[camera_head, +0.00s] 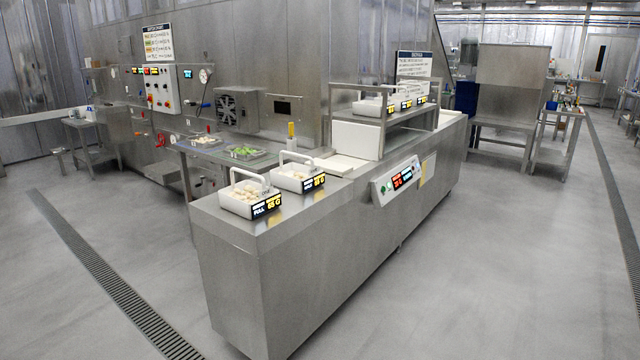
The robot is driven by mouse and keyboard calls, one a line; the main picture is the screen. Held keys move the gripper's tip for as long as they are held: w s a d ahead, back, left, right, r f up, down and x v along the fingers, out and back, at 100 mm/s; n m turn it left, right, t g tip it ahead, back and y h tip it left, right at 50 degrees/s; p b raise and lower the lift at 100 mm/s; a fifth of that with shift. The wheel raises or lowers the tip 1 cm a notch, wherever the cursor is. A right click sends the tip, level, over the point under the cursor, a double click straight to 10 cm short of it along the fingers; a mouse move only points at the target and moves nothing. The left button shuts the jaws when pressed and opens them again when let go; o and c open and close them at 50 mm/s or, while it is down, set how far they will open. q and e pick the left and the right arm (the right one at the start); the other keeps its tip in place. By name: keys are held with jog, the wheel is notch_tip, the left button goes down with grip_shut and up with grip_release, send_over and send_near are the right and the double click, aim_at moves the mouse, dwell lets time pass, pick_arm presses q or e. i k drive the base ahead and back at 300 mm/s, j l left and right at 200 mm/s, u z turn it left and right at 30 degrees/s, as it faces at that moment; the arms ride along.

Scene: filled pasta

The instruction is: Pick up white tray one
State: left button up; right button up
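Two white trays with arched handles stand on the near end of a long steel counter. The nearer white tray (235,204) holds pale filled pasta and has a black display reading FULL on its front. The second white tray (288,181) stands just behind it to the right, also with pale pieces and a black display. I cannot tell which of them is tray one. A further white tray (369,106) sits on the raised shelf farther along the counter. Neither of my grippers is in view.
The steel counter (320,250) runs away to the right, with a control panel (396,181) on its side. A side table (210,147) with green food adjoins it on the left. Grey floor (480,270) is open at right and at left.

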aim_at(249, 199)
jog(key=i+l, duration=0.1)
jog(key=i, duration=0.45)
jog(key=i+l, duration=0.1)
jog(key=i, duration=0.5)
jog(key=i+l+u, duration=0.1)
jog(key=i, duration=0.45)
jog(key=i+l, duration=0.1)
jog(key=i, duration=0.5)
